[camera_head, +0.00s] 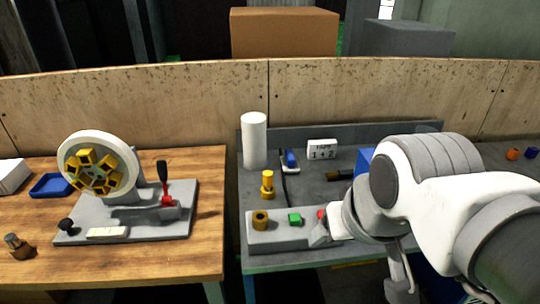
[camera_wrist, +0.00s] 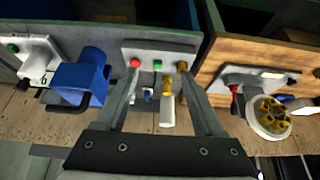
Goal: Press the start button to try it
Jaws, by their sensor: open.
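The green button (camera_head: 295,218) is on a low grey control box (camera_head: 275,239) at the front of the grey bench. A red button (camera_head: 321,214) is to its right and a brass knob (camera_head: 261,220) to its left. In the wrist view the green button (camera_wrist: 158,65) shows between the fingertips of my gripper (camera_wrist: 160,71); the red button (camera_wrist: 135,62) and brass knob (camera_wrist: 182,66) show near the left and right tips. My gripper is open and empty. In the head view my gripper (camera_head: 328,231) is at the box's right end, partly hidden by my wrist. Contact cannot be told.
Behind the box stand a brass post (camera_head: 267,184), a white cylinder (camera_head: 254,140) and a small number sign (camera_head: 322,149). A blue block (camera_wrist: 82,77) is beside the box. The wooden table (camera_head: 150,258) at left holds a wheel fixture (camera_head: 98,163) with a red-based lever (camera_head: 165,183).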

